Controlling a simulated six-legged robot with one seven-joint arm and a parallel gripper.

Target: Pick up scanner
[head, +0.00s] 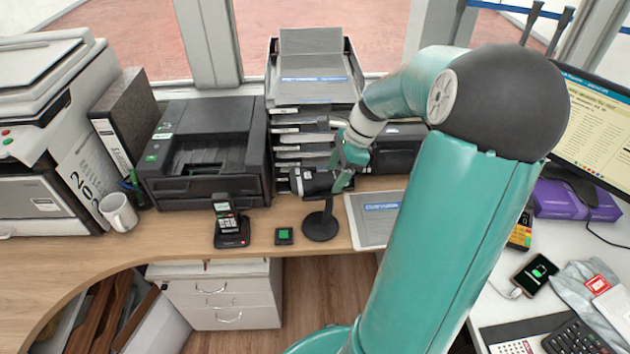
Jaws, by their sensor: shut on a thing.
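The scanner (314,181) is a dark handheld device with a pale front end, in front of the stacked trays. It is just above a black round-based stand (320,227) on the wooden counter. I cannot tell whether it still touches the stand's top. My gripper (346,178), teal and grey, comes from the upper right and is shut on the scanner at its right side. The fingers and the arm hide part of the scanner.
Behind are the stacked trays (300,130) and a black printer (205,150). A card terminal (230,226) and a small green-topped box (284,236) stand to the left. A clipboard (374,222) lies to the right. A mug (119,212) stands at far left.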

